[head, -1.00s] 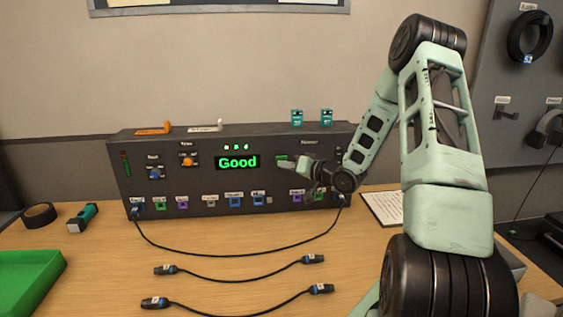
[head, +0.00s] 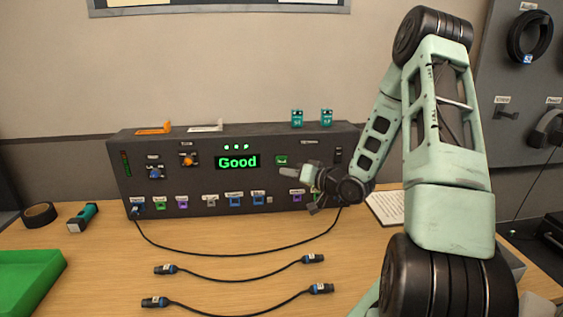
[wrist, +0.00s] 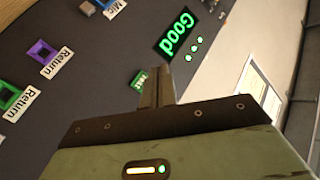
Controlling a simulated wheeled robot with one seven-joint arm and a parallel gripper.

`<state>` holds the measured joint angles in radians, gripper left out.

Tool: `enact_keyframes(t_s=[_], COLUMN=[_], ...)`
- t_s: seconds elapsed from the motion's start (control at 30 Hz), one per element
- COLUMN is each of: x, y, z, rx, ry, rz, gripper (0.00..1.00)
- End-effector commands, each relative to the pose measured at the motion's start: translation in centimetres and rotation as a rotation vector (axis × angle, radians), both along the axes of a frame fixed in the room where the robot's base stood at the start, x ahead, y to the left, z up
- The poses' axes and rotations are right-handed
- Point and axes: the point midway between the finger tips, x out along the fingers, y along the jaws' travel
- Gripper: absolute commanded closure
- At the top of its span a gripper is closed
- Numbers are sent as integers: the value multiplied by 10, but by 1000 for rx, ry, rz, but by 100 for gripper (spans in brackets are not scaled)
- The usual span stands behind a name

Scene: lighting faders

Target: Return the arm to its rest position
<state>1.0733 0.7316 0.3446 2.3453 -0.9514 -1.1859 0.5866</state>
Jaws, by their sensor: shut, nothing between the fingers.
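My gripper (head: 294,172) is in front of the right part of the dark console (head: 190,188), its fingers pointing left, shut and empty. My arm comes in from the right and hides the console's lower right corner. The console's display (head: 238,162) reads "Good" in green, with three green lights above it. In the wrist view my shut fingers (wrist: 161,75) stand near the green button (wrist: 139,80); I cannot tell the gap.
A black cable (head: 240,256) hangs from the console's lower left socket across the table. Two loose cables (head: 245,277) (head: 245,311) lie in front. A green tray (head: 30,285), black tape (head: 40,214) and a flashlight (head: 83,217) are at left. A paper (head: 386,208) lies at right.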

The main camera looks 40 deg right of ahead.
Motion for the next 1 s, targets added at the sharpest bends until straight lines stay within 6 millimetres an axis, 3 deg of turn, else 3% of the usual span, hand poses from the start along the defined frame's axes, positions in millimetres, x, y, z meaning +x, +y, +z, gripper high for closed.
enact_keyframes(t_s=[0.73,0.87,1.0], x=[3,18,32], y=[5,38,104], z=[0,-2,-7], rx=[-10,-83,-232], ry=[12,99,268], rz=[10,59,153], gripper=[100,100,100])
